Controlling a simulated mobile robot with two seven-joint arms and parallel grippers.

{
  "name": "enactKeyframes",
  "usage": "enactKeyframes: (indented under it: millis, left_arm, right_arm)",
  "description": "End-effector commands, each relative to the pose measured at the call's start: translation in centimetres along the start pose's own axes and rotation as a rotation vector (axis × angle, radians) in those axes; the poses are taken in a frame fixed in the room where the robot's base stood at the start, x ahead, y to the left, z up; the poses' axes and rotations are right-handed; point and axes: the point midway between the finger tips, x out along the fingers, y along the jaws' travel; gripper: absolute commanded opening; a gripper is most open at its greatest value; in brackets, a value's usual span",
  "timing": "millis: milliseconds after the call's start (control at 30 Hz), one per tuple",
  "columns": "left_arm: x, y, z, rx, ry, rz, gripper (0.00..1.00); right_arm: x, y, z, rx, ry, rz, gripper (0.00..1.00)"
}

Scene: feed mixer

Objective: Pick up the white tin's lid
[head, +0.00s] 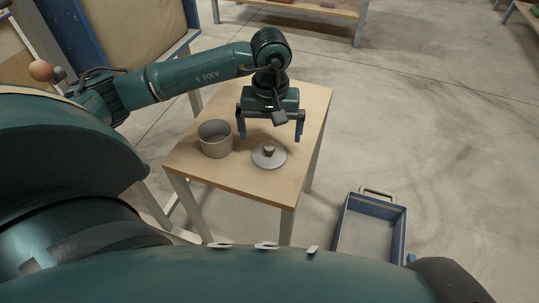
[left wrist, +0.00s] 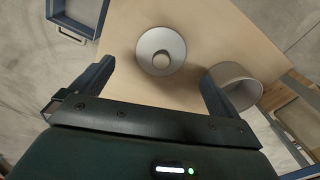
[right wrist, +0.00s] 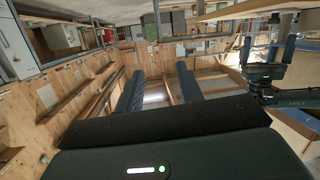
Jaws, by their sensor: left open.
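The white tin's lid (head: 269,157) is a pale grey-white disc with a knob, lying flat on the small wooden table. It also shows in the left wrist view (left wrist: 148,43), ahead of and between the fingers. The open, empty tin (head: 215,139) stands upright to the lid's left, and in the left wrist view (left wrist: 240,94) it is close beside one finger. My left gripper (head: 270,134) is open and empty, pointing down above the table just behind the lid, not touching it. My right gripper (right wrist: 158,92) is open and empty, far from the table.
The wooden table (head: 300,112) is otherwise bare. A blue tray with a handle (head: 401,232) is on the floor to the table's right. A blue-framed bin (head: 60,50) stands behind at the left. Open concrete floor lies to the right.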

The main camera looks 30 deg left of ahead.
Motion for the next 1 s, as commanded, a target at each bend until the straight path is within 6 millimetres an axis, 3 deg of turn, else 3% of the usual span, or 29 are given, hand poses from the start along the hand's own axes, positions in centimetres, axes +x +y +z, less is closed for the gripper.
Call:
enactKeyframes:
  millis: [267,533,767,1000]
  left_arm:
    - [2.0,-0.1,0.0,-0.001,-0.002,0.000,1.00]
    - [5.8,-0.3,-0.1,-0.001,-0.003,0.000,1.00]
    - [6.0,-0.2,-0.2,0.000,0.000,0.002,1.00]
    - [5.9,-0.2,-0.2,-0.001,0.000,0.001,0.82]
  right_arm:
    - [0.1,-0.1,0.1,-0.008,0.024,0.002,0.36]
    - [0.4,-0.2,-0.1,-0.031,0.097,0.003,0.36]
    - [0.4,-0.3,-0.2,-0.033,0.103,0.003,0.36]
    - [0.4,-0.3,-0.2,-0.033,0.101,0.003,0.36]
